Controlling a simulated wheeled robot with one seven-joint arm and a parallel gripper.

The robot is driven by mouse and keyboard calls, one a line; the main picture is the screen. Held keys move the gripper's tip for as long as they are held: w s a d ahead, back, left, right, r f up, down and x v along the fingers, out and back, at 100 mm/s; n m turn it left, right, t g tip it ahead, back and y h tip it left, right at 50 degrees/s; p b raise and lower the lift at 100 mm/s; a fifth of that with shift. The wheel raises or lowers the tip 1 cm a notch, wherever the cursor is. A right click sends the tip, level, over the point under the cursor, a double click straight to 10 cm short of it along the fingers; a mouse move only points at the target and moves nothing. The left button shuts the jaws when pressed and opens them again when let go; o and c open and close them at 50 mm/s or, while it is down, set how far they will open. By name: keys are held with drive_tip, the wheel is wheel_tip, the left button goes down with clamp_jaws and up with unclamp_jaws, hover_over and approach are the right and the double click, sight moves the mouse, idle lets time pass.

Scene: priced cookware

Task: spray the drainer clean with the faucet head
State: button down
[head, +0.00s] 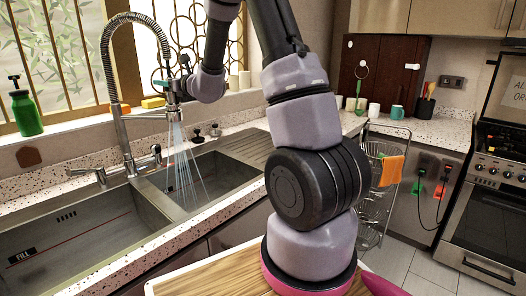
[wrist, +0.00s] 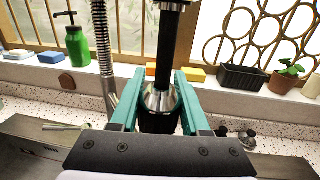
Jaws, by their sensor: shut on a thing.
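The faucet head (head: 170,103) hangs at the end of a coiled spring hose (head: 108,55) over the sink. Water streams down from it into the right basin (head: 205,178). My gripper (head: 177,87) is at the faucet head and partly hidden by my arm. In the wrist view, the teal fingers of my gripper (wrist: 158,82) are shut on the black and chrome faucet head (wrist: 169,45), one on each side. The ribbed drainer (head: 243,147) is beside the right basin, at its far right. The spray falls left of it, and my arm hides part of it.
The left basin (head: 60,240) lies beside the right one. The faucet base with its levers (head: 130,165) stands behind them. A green bottle (head: 25,112) and sponges (head: 152,103) stand on the window ledge. A wire rack (head: 375,195) with an orange cloth stands right of my arm.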

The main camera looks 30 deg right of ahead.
drive_tip(key=shift+f, duration=0.75)
drive_tip(key=shift+c, duration=1.5)
unclamp_jaws()
drive_tip(key=shift+o, duration=0.3)
drive_tip(key=shift+o, duration=1.2)
